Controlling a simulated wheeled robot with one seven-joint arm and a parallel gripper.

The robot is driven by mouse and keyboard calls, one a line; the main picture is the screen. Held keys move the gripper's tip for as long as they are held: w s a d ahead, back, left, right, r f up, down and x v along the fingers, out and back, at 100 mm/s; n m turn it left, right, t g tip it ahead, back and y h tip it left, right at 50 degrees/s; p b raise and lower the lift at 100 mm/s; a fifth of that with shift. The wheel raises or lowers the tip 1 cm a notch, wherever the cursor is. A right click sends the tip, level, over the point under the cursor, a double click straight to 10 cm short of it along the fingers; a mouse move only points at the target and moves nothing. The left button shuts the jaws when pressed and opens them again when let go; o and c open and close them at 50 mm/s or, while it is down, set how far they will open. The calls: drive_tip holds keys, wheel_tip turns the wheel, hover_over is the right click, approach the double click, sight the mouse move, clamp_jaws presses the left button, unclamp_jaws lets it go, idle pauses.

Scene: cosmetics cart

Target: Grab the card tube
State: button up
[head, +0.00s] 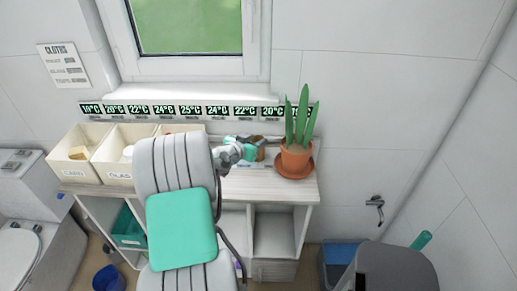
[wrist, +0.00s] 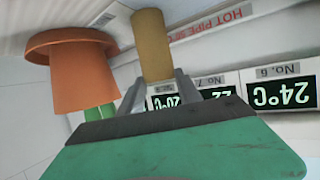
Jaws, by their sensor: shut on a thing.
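The card tube (wrist: 152,45) is a plain tan cylinder, standing out from between the fingers in the wrist view. My gripper (wrist: 158,88) is shut on it, with one grey finger on each side. In the head view my gripper (head: 247,151) is over the counter, just left of the potted plant.
A terracotta pot (head: 295,158) with a tall green plant stands close to the right of my gripper; it also shows in the wrist view (wrist: 82,76). Temperature displays (head: 190,110) line the wall behind. Cream bins (head: 112,170) stand on the counter (head: 262,187) at left.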

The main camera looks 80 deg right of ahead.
clamp_jaws()
